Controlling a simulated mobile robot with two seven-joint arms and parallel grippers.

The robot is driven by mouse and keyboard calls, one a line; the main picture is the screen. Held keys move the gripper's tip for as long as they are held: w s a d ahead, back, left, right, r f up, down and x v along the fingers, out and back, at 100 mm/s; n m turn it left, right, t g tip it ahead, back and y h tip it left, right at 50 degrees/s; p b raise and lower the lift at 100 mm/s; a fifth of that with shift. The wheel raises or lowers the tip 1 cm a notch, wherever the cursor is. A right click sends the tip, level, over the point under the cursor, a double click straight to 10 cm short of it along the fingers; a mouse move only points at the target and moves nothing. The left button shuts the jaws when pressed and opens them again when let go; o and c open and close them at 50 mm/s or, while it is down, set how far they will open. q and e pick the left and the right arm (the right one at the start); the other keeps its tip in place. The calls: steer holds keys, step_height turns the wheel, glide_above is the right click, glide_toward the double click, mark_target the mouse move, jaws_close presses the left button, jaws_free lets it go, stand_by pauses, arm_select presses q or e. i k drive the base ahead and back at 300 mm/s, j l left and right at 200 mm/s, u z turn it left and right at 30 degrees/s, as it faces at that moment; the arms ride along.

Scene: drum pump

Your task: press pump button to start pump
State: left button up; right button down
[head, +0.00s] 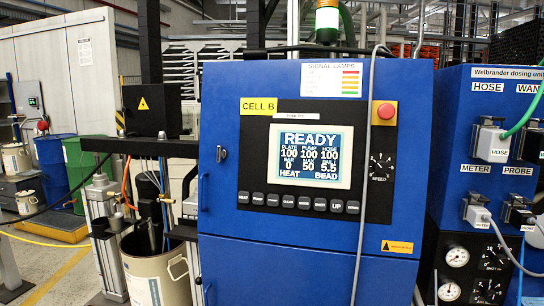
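The blue control cabinet (224,205) marked CELL B stands upright in the middle of the head view. Its lit screen (310,157) reads READY, with rows of values below. A row of several dark push buttons (297,202) runs under the screen. Left of the cabinet, a drum pump unit (148,190) stands over an open pale drum (158,274). Neither of my grippers is in view.
A red mushroom button (387,111) and a speed dial (381,167) sit right of the screen. A blue dosing unit (470,110) with plugs and gauges stands at right.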

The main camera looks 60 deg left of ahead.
mark_target(257, 198)
steer(key=u, duration=1.65)
